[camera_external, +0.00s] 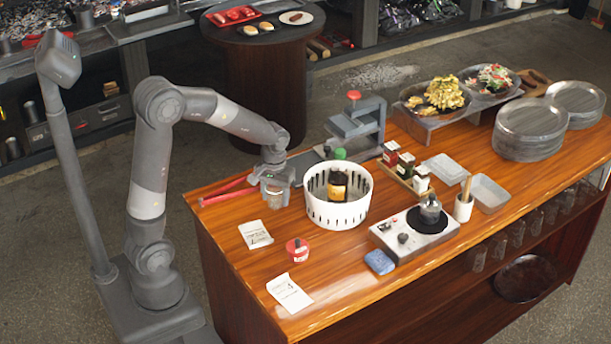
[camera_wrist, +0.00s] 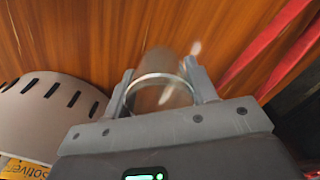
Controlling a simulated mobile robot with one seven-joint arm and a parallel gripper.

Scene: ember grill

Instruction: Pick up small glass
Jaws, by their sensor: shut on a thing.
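The small glass (camera_wrist: 160,92) is clear with a round rim and sits between the two fingers of my gripper (camera_wrist: 162,95) in the wrist view. The fingers are shut on it, one on each side. In the external view my gripper (camera_external: 276,192) is over the left part of the wooden counter, left of the white basket, with the glass (camera_external: 275,201) under it. I cannot tell whether the glass touches the counter.
A white slotted basket (camera_external: 318,211) with items inside stands close to the right of my gripper. Red-handled tongs (camera_external: 228,193) lie to the left. A red-lidded tub (camera_external: 297,249) and paper cards (camera_external: 289,293) lie toward the front. The counter's front-left area is mostly clear.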

